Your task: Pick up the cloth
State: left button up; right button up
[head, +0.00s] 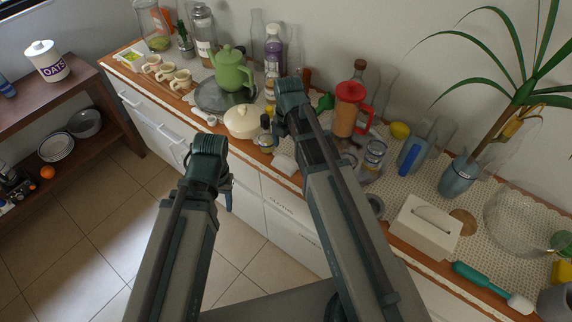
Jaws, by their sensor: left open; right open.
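I cannot make out the cloth for certain. A small pale, flat piece (285,163) at the counter's front edge, left of my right forearm, may be it. My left gripper (228,190) points down in front of the drawers, mostly hidden by its wrist; it is open, with nothing seen in it. My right gripper (267,138) is over the counter's front edge by the cream pot, largely hidden by its wrist; it is open, and I see nothing held.
The counter is crowded: green teapot (232,70), cream lidded pot (242,122), red pitcher (349,108), glass jars (374,153), tissue box (425,228) and potted plant (459,177). A patterned runner (420,185) lies underneath. A shelf (75,85) stands left; floor between is clear.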

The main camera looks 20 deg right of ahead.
aim_at(286, 157)
jog(key=shift+s+a+f+b, duration=0.1)
jog(key=shift+a+f+b, duration=0.05)
jog(key=shift+f+b, duration=1.2)
jog(key=shift+s+a+f+b, duration=0.1)
jog(key=shift+a+f+b, duration=0.05)
jog(key=shift+f+b, duration=1.15)
jog(key=shift+r, duration=0.1)
jog(key=shift+c, duration=0.3)
jog(key=c, duration=1.2)
jog(key=shift+r+p, duration=0.1)
jog(key=shift+p, duration=0.2)
jog(key=shift+c, duration=0.2)
notch_tip(286, 157, up, 10)
jog(key=p, duration=0.9)
jog(key=shift+p, duration=0.4)
